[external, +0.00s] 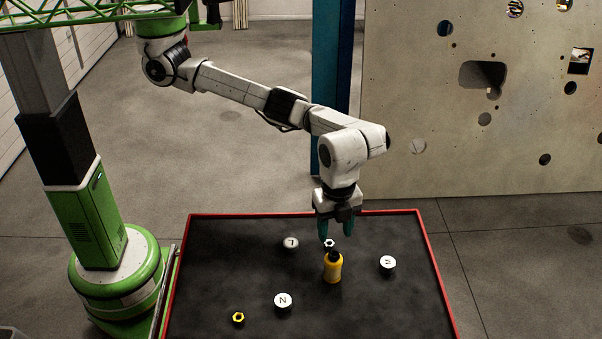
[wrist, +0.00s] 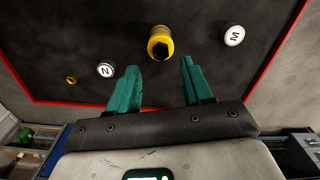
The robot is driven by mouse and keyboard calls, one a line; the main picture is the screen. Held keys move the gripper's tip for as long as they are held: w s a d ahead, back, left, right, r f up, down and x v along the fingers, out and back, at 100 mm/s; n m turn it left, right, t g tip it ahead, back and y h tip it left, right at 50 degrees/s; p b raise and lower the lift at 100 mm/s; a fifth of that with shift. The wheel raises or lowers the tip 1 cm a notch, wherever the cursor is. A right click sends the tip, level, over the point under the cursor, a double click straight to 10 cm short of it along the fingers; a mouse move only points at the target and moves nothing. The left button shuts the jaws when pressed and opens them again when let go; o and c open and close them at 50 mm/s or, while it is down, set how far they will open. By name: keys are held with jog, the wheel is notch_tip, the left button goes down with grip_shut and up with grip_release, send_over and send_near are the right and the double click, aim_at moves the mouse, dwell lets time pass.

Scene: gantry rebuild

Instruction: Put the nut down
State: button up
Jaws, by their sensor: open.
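A small yellow nut (external: 238,317) lies on the black table top at the front left; it also shows in the wrist view (wrist: 71,79). A small white, nut-like ring (external: 329,243) shows just below my left fingertip, behind the yellow bottle; I cannot tell whether it touches the finger, and I do not see it in the wrist view. My gripper (external: 336,236) points down over the back half of the table. Its teal fingers are apart with nothing visible between them in the wrist view (wrist: 158,67).
A yellow bottle with a black top (external: 333,270) stands just in front of my gripper. White round lettered pieces sit left (external: 290,243), front left (external: 283,300) and right (external: 388,262). The table has a red rim (external: 431,250). Its front right is clear. A panel with holes (external: 480,130) stands behind.

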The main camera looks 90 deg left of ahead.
notch_tip(320, 180, up, 6)
jog(key=shift+f+b, duration=0.1)
jog(key=shift+b, duration=0.2)
jog(key=a+f+n+h+p, duration=0.1)
jog(key=a+f+n+p, duration=0.1)
jog(key=a+f, duration=0.2)
jog(key=a+f+n+h+p, duration=0.2)
jog(key=a+f+n, duration=0.1)
jog(key=a+f, duration=0.2)
jog(key=s+a+f+n+h+p, duration=0.1)
jog(key=a+f+n+h+p, duration=0.1)
jog(key=a+f, duration=0.2)
jog(key=shift+s+a+f+n+t, duration=0.1)
jog(key=shift+a+f+n+t, duration=0.2)
jog(key=shift+a, duration=0.15)
jog(key=s+a+f+n+t+p, duration=0.2)
jog(key=a+f+n, duration=0.15)
jog(key=a, duration=0.55)
jog(key=s+a+f+n+y+p, duration=0.1)
jog(key=s+a+f+y+p, duration=0.1)
jog(key=s+a, duration=0.5)
jog(key=s+a+f+n+g+y+p, duration=0.1)
jog(key=s+a+f, duration=0.3)
jog(key=s, duration=0.9)
jog(key=a+n+y, duration=0.1)
jog(key=a, duration=0.2)
jog(key=shift+s+f+g+p, duration=0.2)
jog(key=shift+s+g+p, duration=0.1)
jog(key=shift+s+p, duration=0.1)
